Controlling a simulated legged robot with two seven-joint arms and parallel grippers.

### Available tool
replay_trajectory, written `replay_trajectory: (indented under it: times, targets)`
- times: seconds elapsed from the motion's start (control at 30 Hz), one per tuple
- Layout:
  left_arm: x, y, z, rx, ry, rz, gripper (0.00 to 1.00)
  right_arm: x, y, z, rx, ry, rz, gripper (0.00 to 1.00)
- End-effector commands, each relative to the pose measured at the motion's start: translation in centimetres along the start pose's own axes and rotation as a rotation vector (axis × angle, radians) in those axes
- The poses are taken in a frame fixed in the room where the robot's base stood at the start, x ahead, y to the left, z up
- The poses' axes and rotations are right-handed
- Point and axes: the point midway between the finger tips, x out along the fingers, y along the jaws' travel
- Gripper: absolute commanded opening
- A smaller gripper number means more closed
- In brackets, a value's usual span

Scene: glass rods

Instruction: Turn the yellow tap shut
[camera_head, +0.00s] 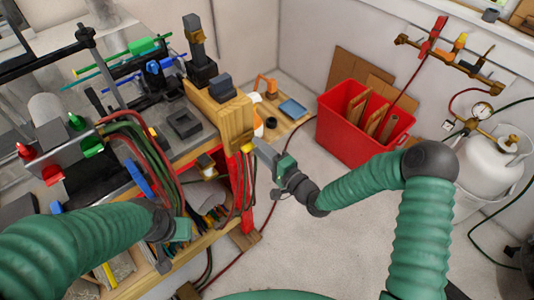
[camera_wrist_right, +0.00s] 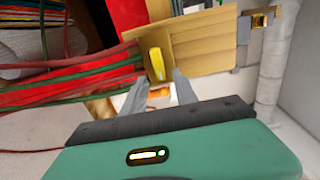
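A small yellow tap handle (camera_head: 247,146) sits on the end of the wooden bench, by the brass-coloured panel. In the right wrist view the yellow handle (camera_wrist_right: 156,62) stands upright against a tan panel, just past my fingertips. My right gripper (camera_head: 260,151) points at the handle from the right, very close. In the wrist view its two fingers (camera_wrist_right: 160,80) are apart with a gap between them, roughly in line with the handle; whether they touch it I cannot tell. My left gripper (camera_head: 178,230) is low over the bench front, its fingers mostly hidden.
Red and green hoses (camera_head: 128,140) run down the bench front near the tap. A red crate (camera_head: 345,140), a white gas cylinder (camera_head: 488,165) and a wall manifold (camera_head: 455,62) stand right.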

Motion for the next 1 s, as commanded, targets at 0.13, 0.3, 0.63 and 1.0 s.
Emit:
replay_trajectory:
  times: [0.13, 0.3, 0.63, 1.0]
  targets:
    - [0.2, 0.0, 0.1, 0.0, 0.0, 0.0, 0.36, -2.1, 0.1, -0.1, 0.0, 0.002, 0.002, 0.35]
    - [0.6, 0.0, 0.1, 0.0, 0.0, 0.0, 0.36, -6.9, 0.2, -0.3, 0.002, 0.005, 0.003, 0.35]
    - [1.1, 0.0, 0.3, 0.0, 0.0, 0.0, 0.36, -15.3, 0.3, -0.4, 0.004, 0.005, 0.004, 0.35]
    - [1.2, 0.0, 0.3, 0.0, 0.0, 0.0, 0.36, -16.8, 0.2, -0.3, 0.003, 0.001, 0.002, 0.35]
